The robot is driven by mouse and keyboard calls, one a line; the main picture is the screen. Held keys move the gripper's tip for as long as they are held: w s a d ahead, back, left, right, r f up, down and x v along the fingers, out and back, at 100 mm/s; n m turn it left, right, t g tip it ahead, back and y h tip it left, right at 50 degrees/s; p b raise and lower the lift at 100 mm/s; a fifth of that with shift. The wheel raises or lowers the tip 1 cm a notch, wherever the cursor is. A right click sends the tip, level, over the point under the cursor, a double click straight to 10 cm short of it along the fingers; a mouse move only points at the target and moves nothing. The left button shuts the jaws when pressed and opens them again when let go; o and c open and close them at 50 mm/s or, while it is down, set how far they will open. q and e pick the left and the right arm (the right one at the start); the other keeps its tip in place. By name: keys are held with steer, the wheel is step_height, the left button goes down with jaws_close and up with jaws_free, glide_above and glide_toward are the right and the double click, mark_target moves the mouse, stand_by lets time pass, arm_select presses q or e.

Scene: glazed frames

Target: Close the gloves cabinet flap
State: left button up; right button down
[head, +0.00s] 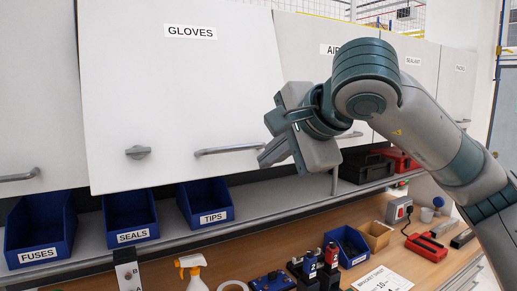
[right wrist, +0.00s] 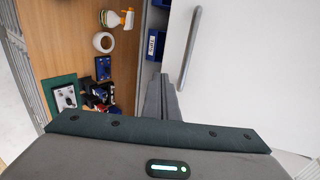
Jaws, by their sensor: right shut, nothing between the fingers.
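The gloves cabinet flap (head: 180,90) is a white panel labelled GLOVES. It stands out a little from the neighbouring cabinet fronts, its lower edge tilted forward, so it is partly open. It has a grey bar handle (head: 230,150) and a grey knob (head: 138,152) near its lower edge. In the right wrist view the flap (right wrist: 245,80) fills the right side, with its bar handle (right wrist: 189,47). My right gripper (head: 268,160) is shut and empty, at the right of the flap near its lower right corner. Whether it touches the flap I cannot tell. My left gripper is not in view.
Blue bins labelled FUSES (head: 40,235), SEALS (head: 131,218) and TIPS (head: 206,203) stand on the shelf below the flap. A spray bottle (head: 191,270) and several tools stand on the wooden bench (head: 270,243). Another cabinet front (head: 300,50) is to the right, partly behind my right arm.

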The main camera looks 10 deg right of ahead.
mark_target(251, 166)
steer(key=w, duration=0.1)
steer(key=w+p, duration=0.1)
steer(key=w+a+f+p, duration=0.1)
steer(key=shift+w+a+f, duration=0.2)
steer(key=shift+w+f, duration=0.1)
steer(key=shift+w, duration=0.2)
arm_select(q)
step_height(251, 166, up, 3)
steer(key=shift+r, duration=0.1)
